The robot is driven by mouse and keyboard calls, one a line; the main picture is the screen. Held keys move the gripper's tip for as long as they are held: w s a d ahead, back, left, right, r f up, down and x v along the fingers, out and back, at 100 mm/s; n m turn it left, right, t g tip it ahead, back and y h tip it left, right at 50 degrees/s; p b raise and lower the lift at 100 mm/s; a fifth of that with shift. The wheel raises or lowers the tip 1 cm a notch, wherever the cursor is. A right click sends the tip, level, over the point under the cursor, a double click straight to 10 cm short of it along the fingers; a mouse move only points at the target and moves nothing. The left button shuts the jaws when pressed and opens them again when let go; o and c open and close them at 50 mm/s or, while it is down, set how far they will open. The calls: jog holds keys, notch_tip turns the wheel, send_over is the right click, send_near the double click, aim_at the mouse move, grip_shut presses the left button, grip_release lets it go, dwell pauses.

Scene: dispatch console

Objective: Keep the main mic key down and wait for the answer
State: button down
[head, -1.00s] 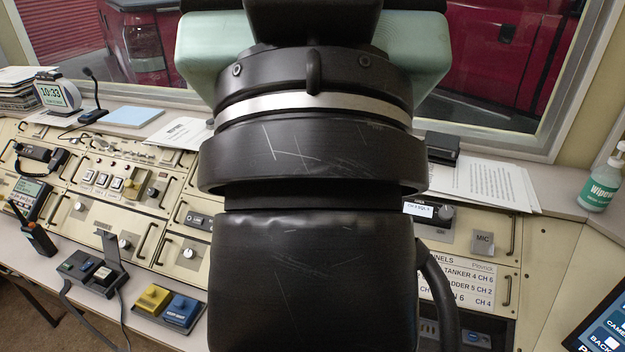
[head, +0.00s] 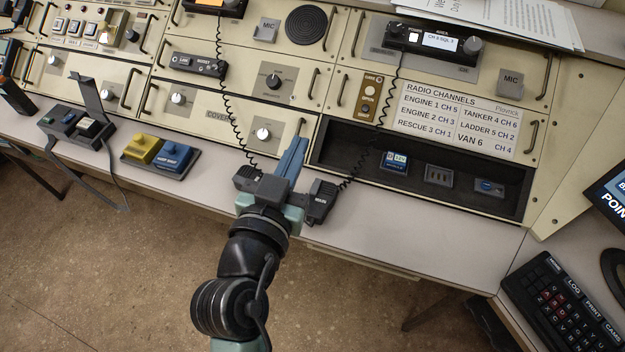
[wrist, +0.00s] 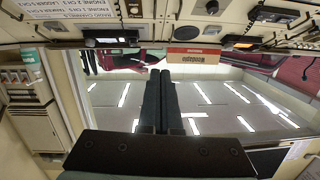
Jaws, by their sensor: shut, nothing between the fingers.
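Two black hand mics lie at the desk's front edge, on either side of my gripper. The left mic (head: 247,178) has a coiled cord up to the radio with an orange display. The right mic (head: 321,198) has pale lettering and a coiled cord up to the right-hand radio. The wrist view shows the closed dark fingers (wrist: 159,72) but no mic.
The right-hand radio (head: 435,40) is above a channel list (head: 460,120) and a dark recessed shelf (head: 420,185). A yellow-and-blue pedal unit (head: 160,155) and a small switch box (head: 75,125) stand left. A keyboard (head: 562,300) is at lower right. The desk strip right of the mics is clear.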

jog(key=s+f+g+b, duration=0.1)
jog(key=s+f, duration=0.3)
jog(key=f, duration=0.7)
jog(key=shift+s+a+g+h, duration=0.2)
jog(key=shift+a+g+h, duration=0.1)
jog(key=shift+a+g, duration=0.1)
jog(key=shift+w+f, duration=0.1)
jog(key=shift+w, duration=0.05)
send_over(312, 197)
jog(key=f, duration=0.2)
jog(key=shift+w+d+f, duration=0.1)
jog(key=shift+w+f, duration=0.15)
jog(key=shift+f, duration=0.1)
jog(key=f, duration=0.2)
jog(key=shift+s+f+b, duration=0.2)
jog(key=shift+f+b, duration=0.15)
jog(key=shift+f, duration=0.55)
